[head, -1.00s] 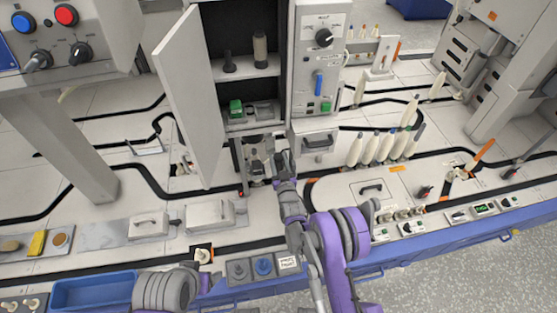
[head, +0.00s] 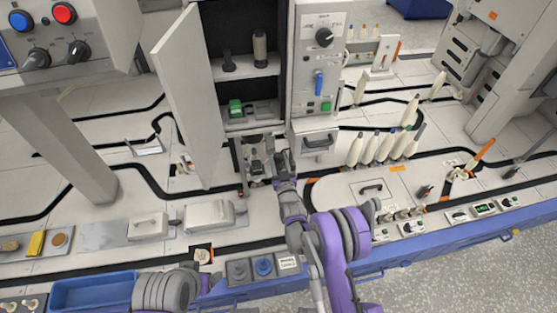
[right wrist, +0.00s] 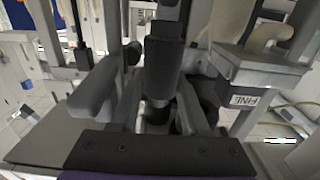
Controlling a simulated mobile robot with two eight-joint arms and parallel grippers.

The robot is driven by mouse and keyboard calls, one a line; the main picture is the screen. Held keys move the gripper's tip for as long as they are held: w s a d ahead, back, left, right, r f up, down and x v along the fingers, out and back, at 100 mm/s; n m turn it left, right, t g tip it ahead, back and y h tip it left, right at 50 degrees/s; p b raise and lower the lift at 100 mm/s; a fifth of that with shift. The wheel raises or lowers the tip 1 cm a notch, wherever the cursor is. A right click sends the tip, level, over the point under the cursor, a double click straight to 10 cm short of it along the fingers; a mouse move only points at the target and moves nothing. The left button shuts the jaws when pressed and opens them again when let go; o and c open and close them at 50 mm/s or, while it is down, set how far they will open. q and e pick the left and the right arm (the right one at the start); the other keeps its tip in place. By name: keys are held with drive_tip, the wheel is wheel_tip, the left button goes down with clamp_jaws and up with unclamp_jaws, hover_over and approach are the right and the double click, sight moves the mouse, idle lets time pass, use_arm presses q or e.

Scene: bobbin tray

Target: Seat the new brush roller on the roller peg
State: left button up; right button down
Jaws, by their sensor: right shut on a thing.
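My right gripper (head: 281,162) is in front of the lower opening of the tall cabinet, beside its drawer. In the right wrist view its two grey fingers (right wrist: 155,105) are closed around a dark, upright cylinder (right wrist: 165,65), which may be the brush roller. The cylinder's lower end sits between the fingers, and what lies beneath it is mostly hidden. I cannot tell which piece is the roller peg.
The cabinet door (head: 183,95) stands open to the left. A drawer with a handle (head: 317,141) is just right of my gripper. Pale bobbins (head: 376,147) stand further right. A block marked FINE (right wrist: 255,78) is close at right in the wrist view.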

sight(279, 169)
drive_tip(key=shift+f, duration=0.15)
drive_tip(key=shift+f+b, duration=1.1)
drive_tip(key=shift+f, duration=0.05)
drive_tip(key=shift+f, duration=0.1)
drive_tip(key=shift+f, duration=0.25)
drive_tip(key=shift+f+b, duration=0.7)
drive_tip(key=shift+f, duration=0.35)
drive_tip(key=shift+c, duration=1.5)
unclamp_jaws()
drive_tip(key=shift+s, duration=0.15)
